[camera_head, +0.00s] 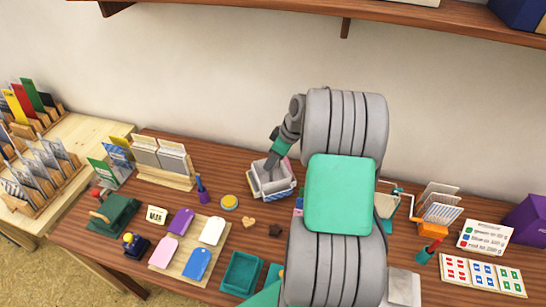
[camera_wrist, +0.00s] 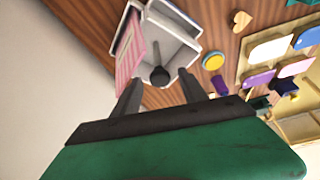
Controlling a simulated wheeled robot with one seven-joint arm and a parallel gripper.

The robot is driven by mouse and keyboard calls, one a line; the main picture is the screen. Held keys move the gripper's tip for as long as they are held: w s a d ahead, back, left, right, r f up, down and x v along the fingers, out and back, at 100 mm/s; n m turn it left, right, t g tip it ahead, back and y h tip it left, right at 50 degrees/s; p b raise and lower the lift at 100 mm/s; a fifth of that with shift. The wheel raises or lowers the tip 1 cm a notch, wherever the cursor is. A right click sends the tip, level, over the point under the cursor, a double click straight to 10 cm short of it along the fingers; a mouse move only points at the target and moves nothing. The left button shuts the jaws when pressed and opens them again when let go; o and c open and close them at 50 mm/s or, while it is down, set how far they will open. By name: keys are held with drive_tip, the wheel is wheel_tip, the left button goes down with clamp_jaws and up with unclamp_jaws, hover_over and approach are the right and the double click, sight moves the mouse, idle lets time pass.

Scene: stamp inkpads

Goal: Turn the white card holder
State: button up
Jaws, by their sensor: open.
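The white card holder (camera_head: 284,190) stands near the back middle of the wooden table, a box with dividers and a blue-patterned front side. In the wrist view the holder (camera_wrist: 178,45) shows at the top centre, with a pink striped card (camera_wrist: 131,45) along one side and a dark round knob (camera_wrist: 160,76) at its near edge. My gripper (camera_head: 272,162) is over the back left part of the holder. In the wrist view my gripper (camera_wrist: 160,88) has its two fingers apart, one on each side of the knob. I cannot tell whether they touch the holder.
A yellow round tin (camera_head: 229,202), a purple stamp (camera_head: 203,190) and a wooden heart (camera_head: 249,222) lie left and in front. A wooden rack of cards (camera_head: 165,182) stands further left. An orange-based rack (camera_head: 432,229) stands right. My arm hides the table's middle right.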

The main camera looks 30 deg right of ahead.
clamp_jaws()
idle(0.5)
idle(0.9)
